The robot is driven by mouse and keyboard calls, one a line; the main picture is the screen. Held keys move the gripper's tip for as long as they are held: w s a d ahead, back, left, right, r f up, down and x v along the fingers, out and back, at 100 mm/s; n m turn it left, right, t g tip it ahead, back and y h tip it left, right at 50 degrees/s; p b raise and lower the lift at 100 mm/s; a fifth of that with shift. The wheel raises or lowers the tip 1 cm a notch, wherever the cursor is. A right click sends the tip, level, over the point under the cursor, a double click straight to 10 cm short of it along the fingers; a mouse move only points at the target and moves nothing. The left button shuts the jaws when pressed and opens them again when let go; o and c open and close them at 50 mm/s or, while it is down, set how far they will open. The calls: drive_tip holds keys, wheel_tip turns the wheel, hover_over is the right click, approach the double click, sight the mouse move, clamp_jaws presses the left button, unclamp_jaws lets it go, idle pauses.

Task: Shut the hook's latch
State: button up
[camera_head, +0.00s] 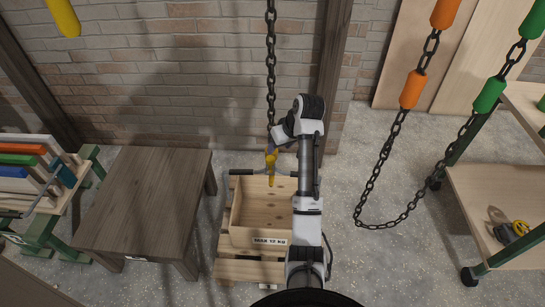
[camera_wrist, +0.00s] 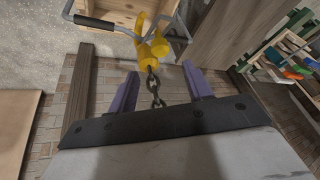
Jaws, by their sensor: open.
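The yellow hook (camera_head: 271,161) hangs on a dark chain (camera_head: 270,70) over the back of the wooden crate (camera_head: 262,243). In the wrist view the hook (camera_wrist: 155,47) is just beyond my fingertips, beside the crate's grey metal handle (camera_wrist: 110,27). I cannot tell whether the handle sits inside the hook, and the latch is too small to make out. My gripper (camera_wrist: 161,82) is open, with its purple fingers on either side of the chain in the picture. No clear contact with the hook shows.
A brown table (camera_head: 145,205) stands left of the crate. A second chain with orange and green sleeves (camera_head: 411,90) loops down on the right, near a wheeled shelf (camera_head: 490,190). A brick wall is behind. Floor between crate and shelf is clear.

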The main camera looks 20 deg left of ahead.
sight(271, 159)
drive_tip(key=p+x, duration=0.1)
drive_tip(key=x, duration=0.7)
drive_tip(key=shift+w+a+f, duration=0.1)
drive_tip(key=shift+a+f, duration=0.05)
drive_tip(key=shift+f, duration=0.2)
clamp_jaws()
